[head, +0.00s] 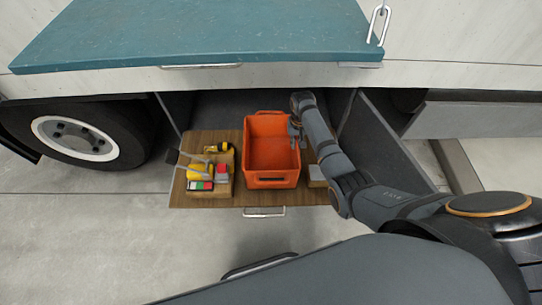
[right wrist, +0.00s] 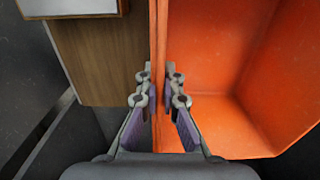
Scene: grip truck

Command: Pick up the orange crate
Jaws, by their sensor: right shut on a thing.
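The orange crate (head: 271,180) sits on a wooden pull-out shelf (head: 230,200) under the truck bed. It looks upright and empty in the head view. My right gripper (head: 295,130) is at the crate's right wall, toward the back. In the right wrist view the right gripper (right wrist: 160,85) straddles the wall of the crate (right wrist: 215,60), one finger inside and one outside, shut on it. The crate appears to rest on the shelf. My left gripper is not in view.
Left of the crate is a box (head: 222,175) with a yellow tool and small colored items. A small box (head: 317,177) stands on the right of the shelf. The truck's wheel (head: 75,137) is at left, and the teal-topped bed (head: 200,35) overhangs the back.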

